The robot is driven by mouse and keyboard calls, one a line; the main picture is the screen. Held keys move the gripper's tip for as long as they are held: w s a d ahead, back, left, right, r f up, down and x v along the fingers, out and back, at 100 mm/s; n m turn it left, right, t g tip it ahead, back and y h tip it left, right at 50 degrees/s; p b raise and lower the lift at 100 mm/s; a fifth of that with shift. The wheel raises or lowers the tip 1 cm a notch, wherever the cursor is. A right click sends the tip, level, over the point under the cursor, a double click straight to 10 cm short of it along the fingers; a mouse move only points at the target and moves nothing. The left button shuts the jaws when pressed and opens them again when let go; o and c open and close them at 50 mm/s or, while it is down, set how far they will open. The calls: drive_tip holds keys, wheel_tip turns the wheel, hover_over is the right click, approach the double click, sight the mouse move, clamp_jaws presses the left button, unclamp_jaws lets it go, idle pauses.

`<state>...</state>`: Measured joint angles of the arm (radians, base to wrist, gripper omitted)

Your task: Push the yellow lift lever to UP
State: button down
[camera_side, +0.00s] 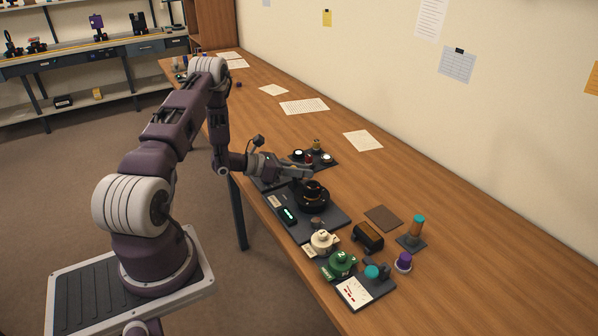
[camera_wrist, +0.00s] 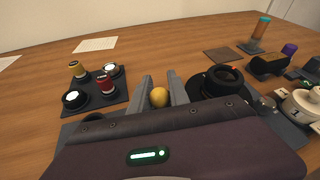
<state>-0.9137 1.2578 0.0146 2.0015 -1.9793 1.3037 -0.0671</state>
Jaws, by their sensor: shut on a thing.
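The round yellow knob (camera_wrist: 159,97) of the lift lever shows between the two grey fingers of my gripper (camera_wrist: 160,77) in the wrist view. My gripper is shut on it. The lever's stem and its UP mark are hidden, so I cannot tell its position. In the side view my gripper (camera_side: 305,173) is low over the back of the dark fixture plate (camera_side: 325,223), and I cannot make out the knob there.
A dark tray (camera_wrist: 121,92) with yellow, red and white-topped parts lies to the left in the wrist view. A cream piece (camera_side: 322,241), a green piece (camera_side: 340,265) and a gauge card (camera_side: 354,291) stand at the front.

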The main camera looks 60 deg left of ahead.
drive_tip(key=g, duration=0.1)
drive_tip(key=w+g, duration=0.1)
drive_tip(key=g, duration=0.1)
drive_tip(key=shift+w+f+n+y, duration=0.15)
drive_tip(key=shift+f+n+y, duration=0.1)
drive_tip(key=shift+n+y, duration=0.05)
drive_tip(key=shift+w+f+g, duration=0.3)
drive_tip(key=shift+f+g, duration=0.1)
drive_tip(key=shift+g, duration=0.6)
drive_tip(key=shift+f, duration=0.1)
drive_tip(key=c, duration=1.2)
unclamp_jaws()
drive_tip(key=shift+c, duration=0.2)
drive_tip(key=v, duration=0.7)
drive_tip(key=shift+w, duration=0.1)
